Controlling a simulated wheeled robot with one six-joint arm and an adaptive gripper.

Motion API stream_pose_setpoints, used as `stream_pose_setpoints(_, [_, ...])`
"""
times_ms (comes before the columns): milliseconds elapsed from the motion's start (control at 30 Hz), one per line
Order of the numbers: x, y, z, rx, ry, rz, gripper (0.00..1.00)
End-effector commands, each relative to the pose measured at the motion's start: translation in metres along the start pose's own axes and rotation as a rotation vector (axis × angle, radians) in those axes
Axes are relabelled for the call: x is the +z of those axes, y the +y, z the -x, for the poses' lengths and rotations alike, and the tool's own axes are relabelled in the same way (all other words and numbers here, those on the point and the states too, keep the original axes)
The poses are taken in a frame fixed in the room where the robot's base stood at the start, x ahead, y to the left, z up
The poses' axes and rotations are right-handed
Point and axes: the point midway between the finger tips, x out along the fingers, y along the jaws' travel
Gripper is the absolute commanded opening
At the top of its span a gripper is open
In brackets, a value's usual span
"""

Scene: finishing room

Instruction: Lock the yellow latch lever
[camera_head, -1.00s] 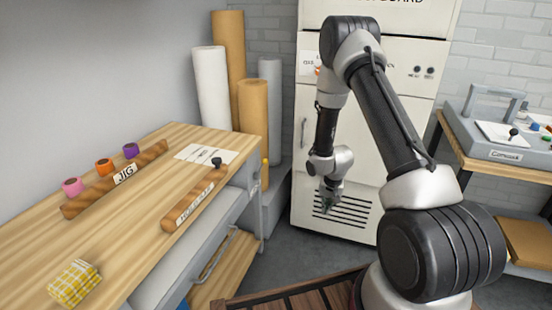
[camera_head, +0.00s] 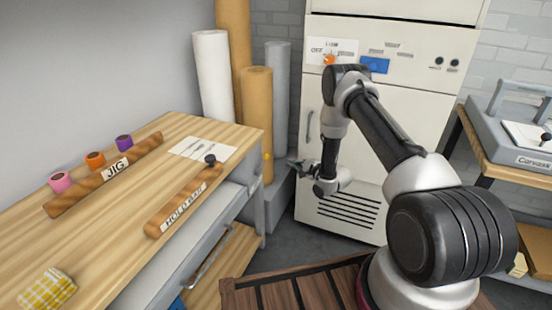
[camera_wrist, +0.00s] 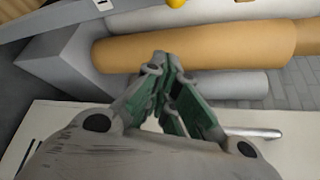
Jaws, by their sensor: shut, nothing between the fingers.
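A yellow round part also shows at the top edge of the wrist view (camera_wrist: 176,3). The rest of the lever cannot be made out. My gripper (camera_head: 292,163) points left toward the bench end, a little right of the knob and apart from it. In the wrist view the green-padded fingers of my gripper (camera_wrist: 160,62) meet at their tips with nothing between them.
The workbench (camera_head: 105,225) holds a jig rail (camera_head: 105,175), a hold bar (camera_head: 184,200) with a black knob, and a yellow checked cloth (camera_head: 46,289). Tall rolls (camera_head: 257,120) stand behind the bench end. A white cabinet (camera_head: 395,120) stands behind my arm.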

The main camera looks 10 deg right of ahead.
Motion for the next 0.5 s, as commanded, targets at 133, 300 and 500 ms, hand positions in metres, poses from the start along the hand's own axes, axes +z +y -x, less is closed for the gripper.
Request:
stream_pose_setpoints(133, [0.0, 0.0, 0.0, 0.001, 0.001, 0.002, 0.0])
stream_pose_setpoints(300, [0.0, 0.0, -0.006, 0.001, 0.0, 0.003, 0.0])
stream_pose_setpoints(500, [0.001, 0.001, -0.038, 0.001, -0.001, 0.005, 0.0])
